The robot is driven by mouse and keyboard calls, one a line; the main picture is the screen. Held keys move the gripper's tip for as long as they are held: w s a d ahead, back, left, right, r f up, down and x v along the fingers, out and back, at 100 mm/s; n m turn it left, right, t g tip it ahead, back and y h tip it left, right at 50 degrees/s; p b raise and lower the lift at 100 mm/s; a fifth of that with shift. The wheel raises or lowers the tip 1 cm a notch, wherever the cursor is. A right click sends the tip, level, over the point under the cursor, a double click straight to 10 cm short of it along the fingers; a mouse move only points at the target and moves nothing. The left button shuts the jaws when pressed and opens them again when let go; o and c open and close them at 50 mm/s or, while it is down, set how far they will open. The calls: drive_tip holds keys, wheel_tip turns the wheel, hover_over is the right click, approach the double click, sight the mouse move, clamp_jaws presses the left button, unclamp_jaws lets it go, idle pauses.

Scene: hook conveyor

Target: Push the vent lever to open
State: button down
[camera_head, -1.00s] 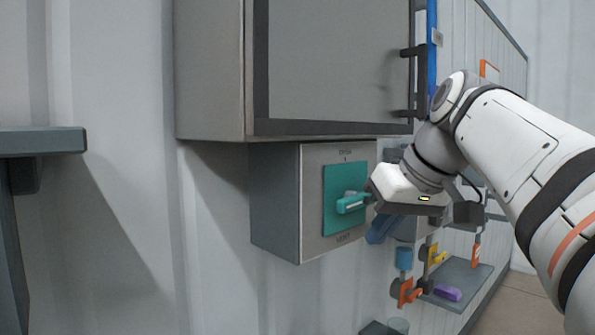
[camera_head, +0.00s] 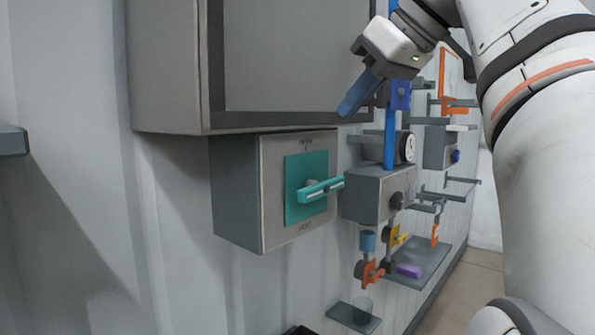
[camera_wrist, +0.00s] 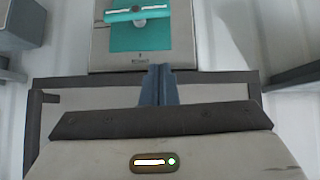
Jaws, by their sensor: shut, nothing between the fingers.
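The teal vent lever (camera_head: 320,189) sits on a teal plate (camera_head: 292,204) on the front of a grey wall box (camera_head: 273,218). Its handle lies roughly sideways, tilted slightly up to the right in the head view. Small labels are above and below the plate; the lower one reads VENT. The lever also shows at the top of the wrist view (camera_wrist: 137,13), lying across the plate. My gripper (camera_head: 347,108) is above and to the right of the lever, in front of the upper cabinet. Its blue fingers are shut together, empty and apart from the lever.
A large grey cabinet (camera_head: 290,65) hangs directly above the vent box. To the right are a grey box (camera_head: 378,195), a blue pipe (camera_head: 389,140), a gauge (camera_head: 408,148) and orange and yellow valves. A shelf (camera_head: 428,262) holds a purple piece (camera_head: 408,271).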

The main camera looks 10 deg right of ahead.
hover_over(323, 188)
drive_tip(key=s+a, duration=0.2)
drive_tip(key=s, duration=0.1)
wheel_tip(323, 188, down, 7)
drive_tip(key=shift+w+d+f, duration=0.1)
drive_tip(key=shift+w+f, duration=0.05)
drive_tip(key=shift+f, duration=0.8)
drive_tip(key=shift+w+f, duration=0.1)
drive_tip(key=shift+f, duration=0.8)
